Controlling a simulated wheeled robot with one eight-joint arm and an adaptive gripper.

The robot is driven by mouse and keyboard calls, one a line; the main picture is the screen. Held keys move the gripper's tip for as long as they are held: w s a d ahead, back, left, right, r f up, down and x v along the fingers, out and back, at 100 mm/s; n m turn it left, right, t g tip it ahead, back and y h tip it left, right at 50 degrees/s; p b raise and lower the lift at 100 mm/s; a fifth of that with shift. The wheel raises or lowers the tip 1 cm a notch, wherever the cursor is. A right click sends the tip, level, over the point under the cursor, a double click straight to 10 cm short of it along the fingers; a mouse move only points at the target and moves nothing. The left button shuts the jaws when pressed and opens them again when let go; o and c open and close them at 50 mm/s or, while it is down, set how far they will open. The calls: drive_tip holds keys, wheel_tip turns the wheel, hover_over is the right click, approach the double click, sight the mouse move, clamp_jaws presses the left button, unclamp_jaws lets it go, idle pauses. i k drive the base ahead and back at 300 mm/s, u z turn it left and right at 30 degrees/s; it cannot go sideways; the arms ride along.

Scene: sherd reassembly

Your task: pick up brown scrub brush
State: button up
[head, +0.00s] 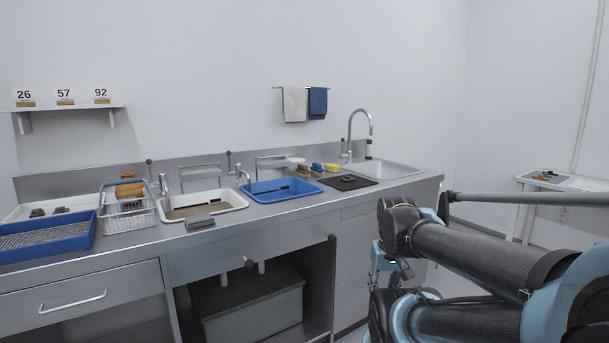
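A small brown block-like object (303,170), which looks like the brown scrub brush, lies on the steel counter behind the right end of the blue basin. It is beside a blue sponge-like block (317,167) and a yellow one (331,167). It is small in the head view, so bristles cannot be made out. My arm is folded at the right, in front of the counter's right end and well apart from the brown object. I cannot make out my gripper's fingers in this view.
The counter (320,203) also holds a white basin (238,198), a blue basin (258,196), a grey block (199,221), a wire rack (128,220) with orange-brown items, a blue tray (50,238), and a dark mat (365,182) with dark pieces. A tall faucet (350,130) stands behind the mat.

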sight(302, 170)
drive_tip(key=i, duration=0.9)
